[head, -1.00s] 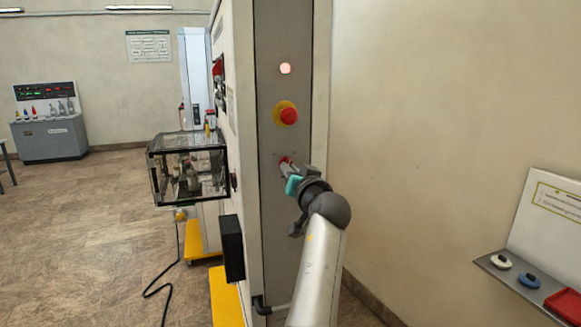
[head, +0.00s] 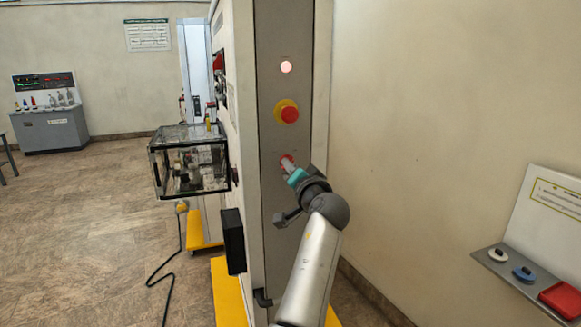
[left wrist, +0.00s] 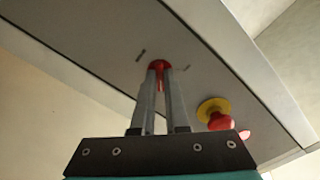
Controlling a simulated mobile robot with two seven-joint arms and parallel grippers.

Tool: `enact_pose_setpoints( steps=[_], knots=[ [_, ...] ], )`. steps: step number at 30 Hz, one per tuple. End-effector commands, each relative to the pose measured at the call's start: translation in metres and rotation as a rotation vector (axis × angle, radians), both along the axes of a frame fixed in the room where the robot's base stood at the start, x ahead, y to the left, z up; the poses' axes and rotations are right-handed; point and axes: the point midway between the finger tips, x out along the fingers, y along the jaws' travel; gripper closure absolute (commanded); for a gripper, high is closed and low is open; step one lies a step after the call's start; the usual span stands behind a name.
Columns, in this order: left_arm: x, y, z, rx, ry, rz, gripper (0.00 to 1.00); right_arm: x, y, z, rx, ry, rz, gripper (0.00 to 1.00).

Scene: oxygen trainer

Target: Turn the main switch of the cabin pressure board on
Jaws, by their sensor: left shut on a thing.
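The main switch (head: 287,160) is a red rotary switch on the narrow grey side panel (head: 268,190) of the tall cabinet. It is below the yellow-and-red mushroom button (head: 288,112). My left gripper (head: 289,166) reaches it from below right, its fingers closed around the switch handle. In the left wrist view the red switch (left wrist: 159,65) shows at the tips of the left gripper's two fingers (left wrist: 160,74), with its red handle between them. The fingers partly hide the handle, so its exact angle is hard to read. The round lamp (head: 286,67) at the top of the panel glows pinkish white.
A clear box (head: 190,160) juts from the cabinet's left side, with a black box (head: 233,241) lower down. Bare wall stands close on the right. A shelf (head: 515,276) with small items is at the lower right. A dark cable lies on the left floor.

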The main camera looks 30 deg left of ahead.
Motion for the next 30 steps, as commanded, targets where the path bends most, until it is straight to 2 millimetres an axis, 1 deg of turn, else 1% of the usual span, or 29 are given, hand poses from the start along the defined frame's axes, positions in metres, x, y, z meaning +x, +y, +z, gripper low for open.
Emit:
enact_pose_setpoints(
  steps=[1,8,9,16,25,30],
  knots=[
    [0.0006,-0.0004,0.0053,0.010,-0.008,-0.003,1.00,0.0001,-0.0001,0.0002,0.000,0.000,0.000,0.21],
    [0.0007,-0.0004,0.0055,0.010,-0.009,-0.004,1.00,0.0001,-0.0001,0.0001,0.000,0.000,0.000,0.21],
    [0.0007,-0.0005,0.0056,0.010,-0.009,-0.004,0.85,0.0000,-0.0001,0.0001,0.000,0.000,0.000,0.21],
    [0.0004,-0.0002,0.0030,0.005,-0.006,-0.002,0.59,0.0000,-0.0002,0.0001,0.000,0.000,0.001,0.21],
    [0.0002,0.0001,0.0012,0.001,-0.003,-0.001,0.58,0.0000,-0.0002,0.0000,0.000,0.000,0.001,0.21],
    [0.0005,0.0037,0.0008,0.001,-0.002,-0.002,0.58,0.0003,0.0004,0.0003,0.000,0.000,0.001,0.21]
  ],
)
